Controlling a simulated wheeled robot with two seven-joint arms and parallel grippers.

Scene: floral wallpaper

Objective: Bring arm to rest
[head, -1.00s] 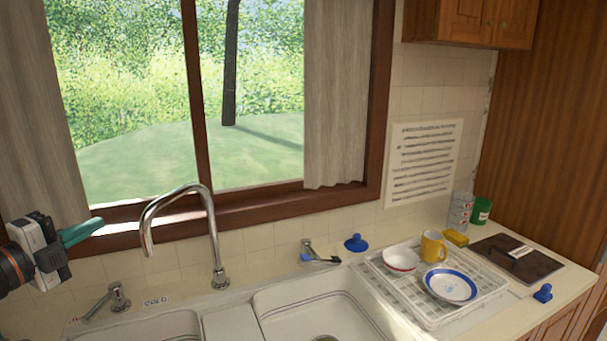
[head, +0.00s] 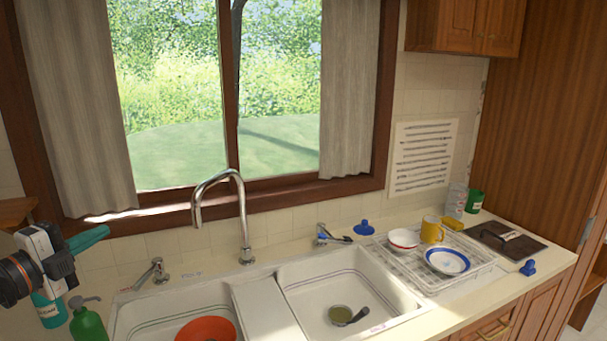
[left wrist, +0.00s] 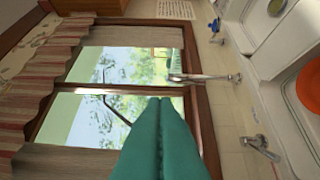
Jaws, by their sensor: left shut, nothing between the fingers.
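My left gripper (head: 88,239) is at the left edge of the head view, raised above the counter left of the sink. Its green fingers are closed together and hold nothing. In the left wrist view the same green fingers (left wrist: 160,132) lie side by side, pointing toward the window and faucet. My right gripper is in neither view.
A double sink (head: 258,285) with a tall faucet (head: 243,215) lies ahead. An orange bowl (head: 207,330) sits in its left basin. A green bottle (head: 88,322) stands below my left gripper. A dish rack (head: 405,273) with dishes is at right.

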